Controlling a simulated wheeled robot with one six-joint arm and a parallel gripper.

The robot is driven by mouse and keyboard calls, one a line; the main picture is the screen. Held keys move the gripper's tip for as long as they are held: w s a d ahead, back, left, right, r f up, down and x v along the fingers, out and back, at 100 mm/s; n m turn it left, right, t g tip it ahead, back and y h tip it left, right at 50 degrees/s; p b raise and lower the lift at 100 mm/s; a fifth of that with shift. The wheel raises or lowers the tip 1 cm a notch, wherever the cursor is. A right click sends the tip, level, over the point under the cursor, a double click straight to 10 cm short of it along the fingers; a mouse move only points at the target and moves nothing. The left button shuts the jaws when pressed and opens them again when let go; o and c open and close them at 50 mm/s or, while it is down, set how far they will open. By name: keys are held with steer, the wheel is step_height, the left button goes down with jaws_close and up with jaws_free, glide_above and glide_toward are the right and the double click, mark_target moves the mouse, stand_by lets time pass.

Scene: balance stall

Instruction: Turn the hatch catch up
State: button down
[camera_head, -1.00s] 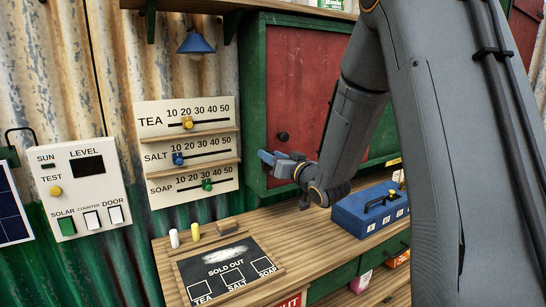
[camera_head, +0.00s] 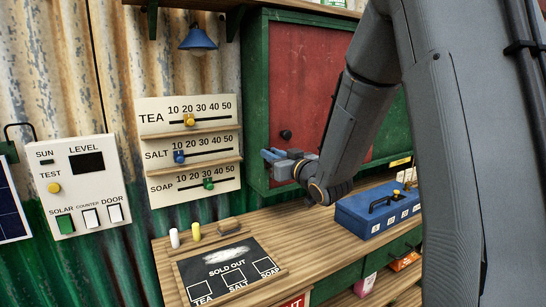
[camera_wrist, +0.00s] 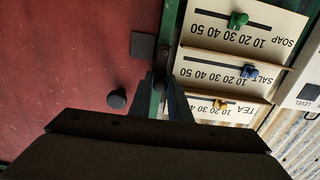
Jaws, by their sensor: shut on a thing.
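The red hatch (camera_head: 310,75) sits in a green frame on the wall, with a dark round knob (camera_head: 286,134) near its left edge; the knob also shows in the wrist view (camera_wrist: 117,98). My gripper (camera_head: 270,156) is at the frame's left post, below the knob in the head view. In the wrist view its fingers (camera_wrist: 160,95) are shut on a small dark part, which I take to be the hatch catch (camera_wrist: 159,86). A dark square plate (camera_wrist: 143,46) lies on the hatch nearby.
A board with TEA, SALT and SOAP sliders (camera_head: 187,150) hangs left of the hatch. Below is a wooden counter (camera_head: 290,222) with a blue box (camera_head: 378,212) and a SOLD OUT slate (camera_head: 228,268). A white switch panel (camera_head: 85,185) is at far left.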

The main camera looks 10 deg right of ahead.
steer(key=c, duration=1.7)
jaws_free()
steer(key=shift+o, duration=0.2)
steer(key=b+v, duration=0.1)
steer(key=v, duration=0.7)
steer(key=shift+b, duration=0.35)
steer(key=s+d+f+m+g+h, duration=0.1)
steer(key=s+f+m+g+h, duration=0.25)
steer(key=f, duration=0.55)
steer(key=s+d+f+n+g+h, duration=0.1)
steer(key=s+d+f+g+h, duration=0.1)
steer(key=s+f+g, duration=0.5)
steer(key=s+a+f+g, duration=0.1)
steer(key=s+f+g, duration=0.2)
steer(key=s, duration=0.5)
steer(key=s+a+f+m+g, duration=0.1)
steer(key=s+a+f+g, duration=0.1)
steer(key=s, duration=0.7)
step_height(320, 180, down, 2)
steer(key=shift+a+g, duration=0.3)
steer(key=shift+g, duration=0.25)
